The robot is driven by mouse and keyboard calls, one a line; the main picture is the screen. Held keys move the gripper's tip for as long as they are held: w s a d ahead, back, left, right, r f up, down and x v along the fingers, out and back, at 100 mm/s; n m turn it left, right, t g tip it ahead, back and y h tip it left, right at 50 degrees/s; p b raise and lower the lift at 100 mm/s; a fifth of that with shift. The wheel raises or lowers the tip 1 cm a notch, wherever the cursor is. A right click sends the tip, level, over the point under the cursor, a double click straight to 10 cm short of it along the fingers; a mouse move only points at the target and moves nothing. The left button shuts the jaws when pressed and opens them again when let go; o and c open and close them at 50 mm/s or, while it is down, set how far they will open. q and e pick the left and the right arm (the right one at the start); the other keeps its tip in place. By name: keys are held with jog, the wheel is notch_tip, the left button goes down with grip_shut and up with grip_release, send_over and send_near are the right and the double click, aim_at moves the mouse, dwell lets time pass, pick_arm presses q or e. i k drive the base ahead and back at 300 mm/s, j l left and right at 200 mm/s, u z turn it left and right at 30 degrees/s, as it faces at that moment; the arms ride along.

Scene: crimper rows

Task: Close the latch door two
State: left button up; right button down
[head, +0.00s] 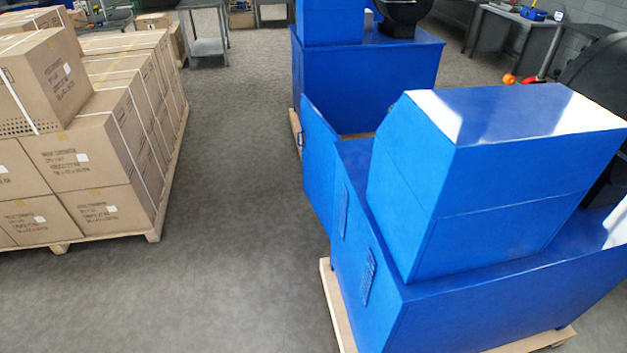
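A blue crimper machine (440,310) stands on a wooden pallet at the right of the head view. A blue door panel (319,165) stands out from its far end, swung open, with a small dark handle (301,140) on its outer edge. A gap shows between the door and the machine body, and its inside is mostly hidden. I cannot tell from markings whether this door is number two. Neither of my grippers is in view.
A second blue machine (365,80) stands behind the first. Stacked cardboard boxes (90,150) on a pallet (160,215) fill the left. The grey floor (235,200) between them is a clear aisle. Workbenches (505,35) stand at the back right.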

aim_at(319, 154)
jog(key=j+z, duration=0.35)
jog(key=i+j+z, duration=0.15)
jog(key=z, duration=0.2)
jog(key=i+j+z, duration=0.2)
jog(key=z, duration=0.15)
jog(key=i+j+z, duration=0.1)
jog(key=j+z, duration=0.25)
jog(key=l, duration=0.1)
